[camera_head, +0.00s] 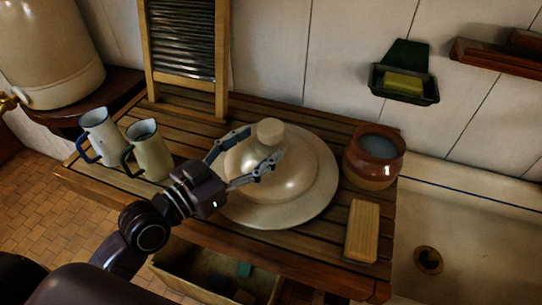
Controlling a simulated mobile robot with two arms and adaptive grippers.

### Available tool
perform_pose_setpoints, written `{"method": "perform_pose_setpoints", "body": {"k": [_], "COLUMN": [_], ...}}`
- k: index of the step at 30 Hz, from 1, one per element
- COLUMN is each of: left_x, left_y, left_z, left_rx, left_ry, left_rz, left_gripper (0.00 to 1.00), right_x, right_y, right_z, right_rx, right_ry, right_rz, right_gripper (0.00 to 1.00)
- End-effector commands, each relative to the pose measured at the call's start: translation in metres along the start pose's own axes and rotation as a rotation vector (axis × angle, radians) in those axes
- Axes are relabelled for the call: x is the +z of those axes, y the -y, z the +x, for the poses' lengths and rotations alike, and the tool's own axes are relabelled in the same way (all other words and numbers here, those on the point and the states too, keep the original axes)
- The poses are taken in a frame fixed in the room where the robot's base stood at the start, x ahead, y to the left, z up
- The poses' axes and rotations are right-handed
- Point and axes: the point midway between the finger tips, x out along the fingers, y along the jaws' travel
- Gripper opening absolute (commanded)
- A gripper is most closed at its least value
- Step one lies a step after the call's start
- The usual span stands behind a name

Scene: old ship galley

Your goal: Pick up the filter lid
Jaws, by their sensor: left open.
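The filter lid (293,176) is a large pale, domed disc with a wide flat rim and a round knob (271,131) on top. It lies on the slatted wooden counter in the middle of the view. My left gripper (257,147) reaches in from the lower left over the dome. Its two fingers are spread apart, one on either side of the knob. I cannot tell whether either finger touches the knob. The gripper body hides the left part of the lid's rim. My right gripper is not in view.
Two jugs, one white (101,136) and one greenish (150,155), stand left of the lid. A brown pot (373,158) and a wooden block (362,231) are close on its right. A washboard (187,55) stands behind. A sink (470,225) lies right; an open crate (195,270) is below.

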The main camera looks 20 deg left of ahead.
Motion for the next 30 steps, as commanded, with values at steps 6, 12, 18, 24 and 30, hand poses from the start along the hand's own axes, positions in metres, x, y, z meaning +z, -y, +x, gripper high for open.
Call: {"method": "perform_pose_setpoints", "body": {"k": [6,12,18,24,30], "left_x": [-0.006,-0.003,-0.003,-0.003,-0.003], "left_y": [-0.003,-0.004,-0.004,-0.004,-0.004], "left_z": [0.03,0.039,0.039,0.039,0.039], "left_rx": [-0.002,-0.001,-0.001,-0.001,-0.001], "left_ry": [-0.002,0.0,0.0,0.0,0.0], "left_rz": [-0.001,0.001,0.001,0.001,0.0], "left_gripper": [0.61,0.61,0.58,0.36,0.14], "right_x": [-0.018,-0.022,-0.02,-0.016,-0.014], "right_y": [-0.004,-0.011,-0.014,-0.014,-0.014], "right_z": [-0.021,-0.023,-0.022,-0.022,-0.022], "right_rx": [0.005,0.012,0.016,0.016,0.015], "right_ry": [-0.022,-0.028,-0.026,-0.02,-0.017], "right_rz": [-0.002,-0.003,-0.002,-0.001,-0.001], "right_gripper": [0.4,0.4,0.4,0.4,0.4]}}
